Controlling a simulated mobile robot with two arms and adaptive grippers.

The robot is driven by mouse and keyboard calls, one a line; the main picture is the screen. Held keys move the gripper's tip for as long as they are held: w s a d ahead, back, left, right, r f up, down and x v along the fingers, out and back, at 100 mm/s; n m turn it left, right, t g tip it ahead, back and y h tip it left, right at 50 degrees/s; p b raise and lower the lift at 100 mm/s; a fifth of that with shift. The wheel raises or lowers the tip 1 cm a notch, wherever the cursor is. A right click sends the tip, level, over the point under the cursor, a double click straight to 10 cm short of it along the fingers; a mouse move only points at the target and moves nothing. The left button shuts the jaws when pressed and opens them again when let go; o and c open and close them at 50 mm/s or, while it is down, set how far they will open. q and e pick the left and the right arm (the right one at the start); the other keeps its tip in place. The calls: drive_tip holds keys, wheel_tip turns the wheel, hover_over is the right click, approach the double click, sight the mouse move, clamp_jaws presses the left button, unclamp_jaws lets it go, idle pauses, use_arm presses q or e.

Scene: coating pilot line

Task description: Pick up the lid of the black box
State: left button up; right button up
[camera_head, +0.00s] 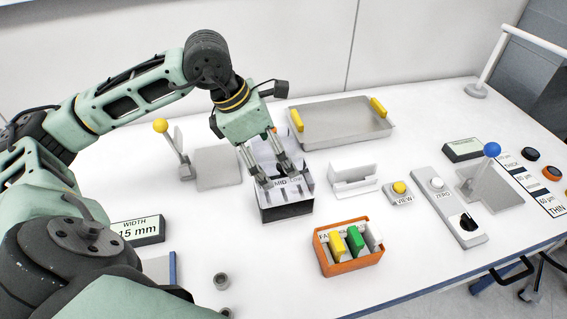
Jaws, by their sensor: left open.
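The black box (287,212) stands in the middle of the table, with a dark front. I cannot clearly tell the lid from the pale upper part. My left gripper (278,181) comes down from above, its two fingers apart, tips over the box's pale upper part near the label. Nothing shows between the fingers. Whether the fingertips touch the box is unclear. My right gripper is not in view.
A grey tray with yellow handles (345,134) lies behind the box. A white holder (354,184) and a yellow VIEW button (399,188) stand right. An orange bin (356,266) with coloured pieces is in front. A yellow-knobbed lever (161,126) stands left. The table's front middle is mostly clear.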

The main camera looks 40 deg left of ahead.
sight(283, 174)
use_arm(q)
drive_tip(key=shift+d+f, duration=0.4)
drive_tip(key=shift+f, duration=0.4)
drive_tip(key=p+x, duration=0.2)
drive_tip(key=x, duration=0.2)
drive_tip(key=shift+f, duration=0.35)
drive_tip(key=shift+w+d+f, duration=0.1)
drive_tip(key=shift+w+f, duration=0.05)
drive_tip(key=shift+f, duration=0.05)
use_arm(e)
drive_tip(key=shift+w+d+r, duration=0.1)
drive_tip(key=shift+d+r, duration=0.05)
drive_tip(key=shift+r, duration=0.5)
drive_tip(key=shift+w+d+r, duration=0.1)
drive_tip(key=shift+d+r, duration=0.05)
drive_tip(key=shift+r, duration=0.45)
use_arm(q)
drive_tip(key=shift+c, duration=0.6)
drive_tip(key=c, duration=1.1)
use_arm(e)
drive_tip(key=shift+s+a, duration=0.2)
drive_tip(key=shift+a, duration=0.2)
